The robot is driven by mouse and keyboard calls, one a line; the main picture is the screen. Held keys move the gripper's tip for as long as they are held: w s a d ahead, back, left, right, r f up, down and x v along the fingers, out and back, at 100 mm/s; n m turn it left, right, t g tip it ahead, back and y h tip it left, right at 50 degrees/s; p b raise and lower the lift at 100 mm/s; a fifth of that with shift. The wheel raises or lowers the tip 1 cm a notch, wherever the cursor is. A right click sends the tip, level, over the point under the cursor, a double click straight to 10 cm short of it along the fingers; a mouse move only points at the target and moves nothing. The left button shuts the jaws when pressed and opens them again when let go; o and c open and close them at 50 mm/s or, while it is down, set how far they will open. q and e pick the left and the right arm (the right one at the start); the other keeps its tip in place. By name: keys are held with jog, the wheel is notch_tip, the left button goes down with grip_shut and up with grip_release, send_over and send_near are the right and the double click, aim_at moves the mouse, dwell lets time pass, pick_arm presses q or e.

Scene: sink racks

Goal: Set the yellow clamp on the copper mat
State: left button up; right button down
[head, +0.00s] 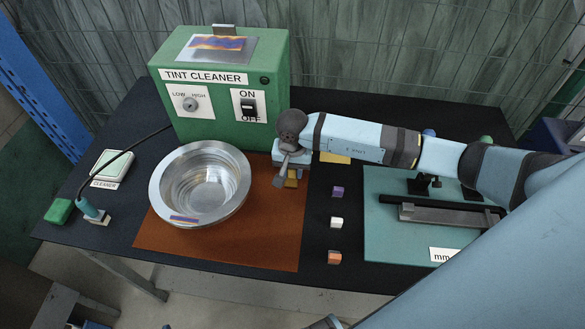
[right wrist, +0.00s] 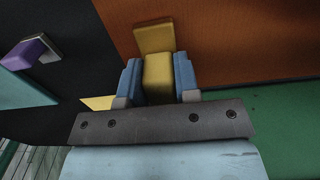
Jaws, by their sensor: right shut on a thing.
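The yellow clamp (head: 291,180) is in my right gripper (head: 288,171), just right of the metal bowl and over the right part of the copper mat (head: 262,245). In the right wrist view the yellow clamp (right wrist: 158,75) sits between the two blue fingers of my right gripper (right wrist: 158,78), which is shut on it. The copper mat (right wrist: 225,40) lies behind and below it in that view. I cannot tell whether the clamp touches the mat. The wrist hides part of the clamp in the head view.
A metal bowl (head: 200,184) covers much of the mat's left and middle. The green tint cleaner (head: 220,90) stands behind. Purple (head: 338,191), white (head: 336,222) and orange (head: 334,257) blocks line the black strip beside the teal mat (head: 385,240). The mat's front right is bare.

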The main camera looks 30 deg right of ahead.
jog(key=c, duration=0.8)
grip_release()
jog(key=shift+f, duration=0.1)
jog(key=shift+c, duration=0.2)
jog(key=shift+r, duration=0.4)
notch_tip(320, 180, up, 12)
jog(key=b, duration=0.1)
jog(key=shift+f, duration=0.2)
jog(key=shift+f, duration=0.1)
